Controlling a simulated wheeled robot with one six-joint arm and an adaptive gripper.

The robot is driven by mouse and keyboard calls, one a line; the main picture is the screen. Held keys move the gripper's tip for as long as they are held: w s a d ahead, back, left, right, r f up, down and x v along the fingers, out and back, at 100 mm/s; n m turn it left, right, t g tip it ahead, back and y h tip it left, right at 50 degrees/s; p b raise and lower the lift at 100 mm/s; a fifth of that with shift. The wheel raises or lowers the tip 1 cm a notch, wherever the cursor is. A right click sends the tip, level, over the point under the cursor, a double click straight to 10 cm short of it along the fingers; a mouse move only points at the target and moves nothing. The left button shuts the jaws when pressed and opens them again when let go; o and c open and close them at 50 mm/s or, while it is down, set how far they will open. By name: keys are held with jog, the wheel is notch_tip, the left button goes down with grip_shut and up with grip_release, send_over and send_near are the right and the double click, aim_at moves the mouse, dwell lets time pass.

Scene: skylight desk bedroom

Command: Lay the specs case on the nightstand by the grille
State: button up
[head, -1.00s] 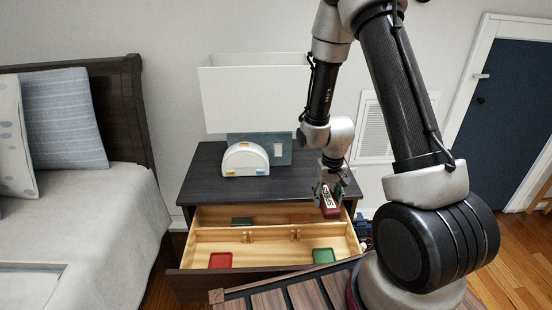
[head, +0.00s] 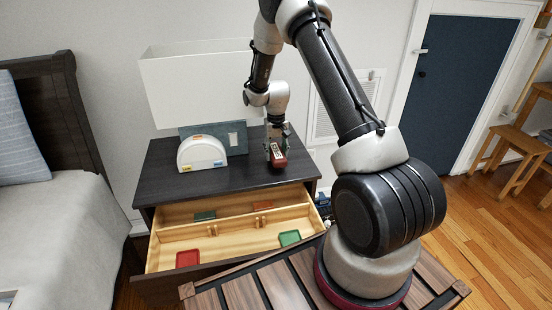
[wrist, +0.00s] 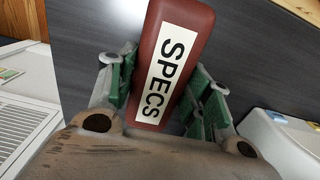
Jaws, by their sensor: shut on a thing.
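The dark red specs case (wrist: 190,22) has a white label reading SPECS. My gripper (wrist: 165,95) is shut on it, with green-padded fingers on both sides. In the head view the case (head: 279,162) hangs from my gripper (head: 276,142) over the right part of the dark nightstand top (head: 230,178). I cannot tell whether it touches the top. The white wall grille (head: 325,118) is just right of the nightstand; it also shows at the left of the wrist view (wrist: 22,125).
A white rounded organiser (head: 201,155) and a grey-blue panel (head: 236,135) stand left of the case, before a white lampshade (head: 195,90). The nightstand's drawer (head: 215,240) is open, with red and green trays inside. The bed (head: 60,240) is at left.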

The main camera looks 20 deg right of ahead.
jog(key=shift+f, duration=1.5)
jog(key=shift+f, duration=0.1)
jog(key=o, duration=1)
jog(key=shift+o, duration=0.2)
